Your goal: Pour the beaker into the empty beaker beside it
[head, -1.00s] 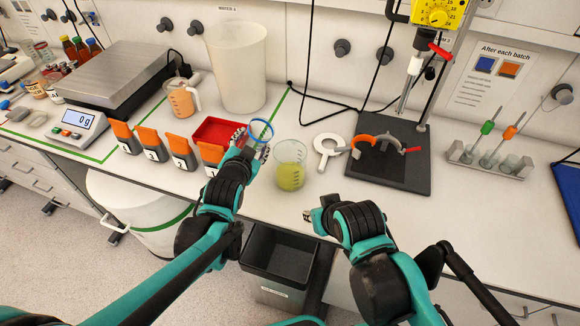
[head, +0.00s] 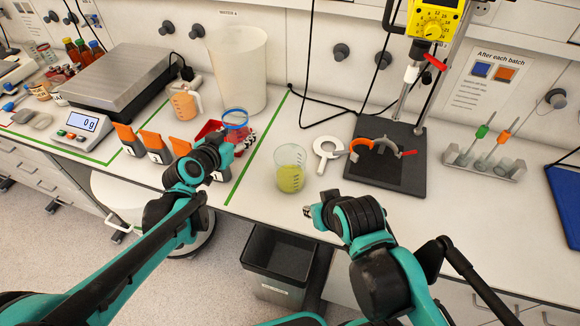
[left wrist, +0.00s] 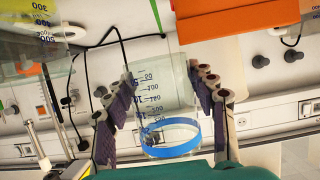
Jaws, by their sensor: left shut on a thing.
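My left gripper (head: 238,138) is shut on a clear beaker with a blue rim band (head: 235,116), which looks empty. In the left wrist view this held beaker (left wrist: 160,92) sits between both fingers, its printed scale upside down in the picture. A second beaker (head: 290,160), with yellow-green liquid in its lower part, stands upright on the counter to the right, apart from the held one. Part of it shows at the top left of the left wrist view (left wrist: 40,25). My right gripper (head: 308,211) is near the counter's front edge; its finger opening is too small to tell.
Orange-topped holders (head: 153,146) stand to the left. A white ring (head: 326,148) and a stirrer stand with an orange clamp (head: 362,149) are right of the liquid-filled beaker. A grey bin (head: 275,265) stands below the counter edge.

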